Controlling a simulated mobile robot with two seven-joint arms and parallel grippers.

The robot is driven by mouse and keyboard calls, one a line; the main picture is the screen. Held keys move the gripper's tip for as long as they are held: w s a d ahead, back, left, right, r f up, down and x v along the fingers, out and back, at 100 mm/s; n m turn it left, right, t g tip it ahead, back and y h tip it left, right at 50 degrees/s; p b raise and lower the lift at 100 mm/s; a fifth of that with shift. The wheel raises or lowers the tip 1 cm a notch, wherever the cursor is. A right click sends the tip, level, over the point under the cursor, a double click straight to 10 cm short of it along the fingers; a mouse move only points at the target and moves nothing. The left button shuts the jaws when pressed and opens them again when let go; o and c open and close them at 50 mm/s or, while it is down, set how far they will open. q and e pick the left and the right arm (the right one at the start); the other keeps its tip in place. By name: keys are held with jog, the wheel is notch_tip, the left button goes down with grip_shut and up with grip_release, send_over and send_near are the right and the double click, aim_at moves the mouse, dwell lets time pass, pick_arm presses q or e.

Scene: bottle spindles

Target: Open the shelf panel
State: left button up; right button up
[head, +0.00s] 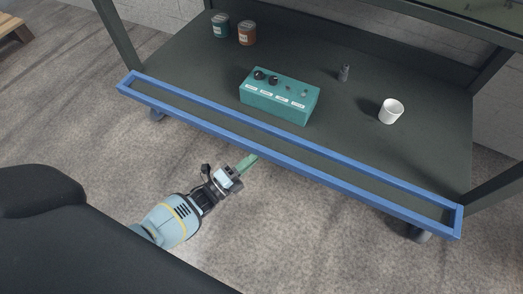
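The shelf panel is a long blue rectangular frame (290,161) along the front edge of the dark shelf (190,70). It runs from the upper left to the lower right, and its long rails look narrowly spaced from this angle. My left gripper (247,163) is just in front of the panel's lower rail, near its middle. Its green fingertips point up and right towards the rail; I cannot tell if they touch it. The fingers overlap in this view, so their opening is unclear. My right gripper is not in view.
A teal box (279,97) with round holders stands on the shelf behind the panel. A small grey piece (344,73), a white cup (390,111) and two cans, teal (221,25) and brown (247,33), stand there too. The floor in front is clear.

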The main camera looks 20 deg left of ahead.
aim_at(261, 152)
pick_arm(q)
jog(key=shift+b+x, duration=0.55)
jog(key=shift+x, duration=1.7)
grip_shut()
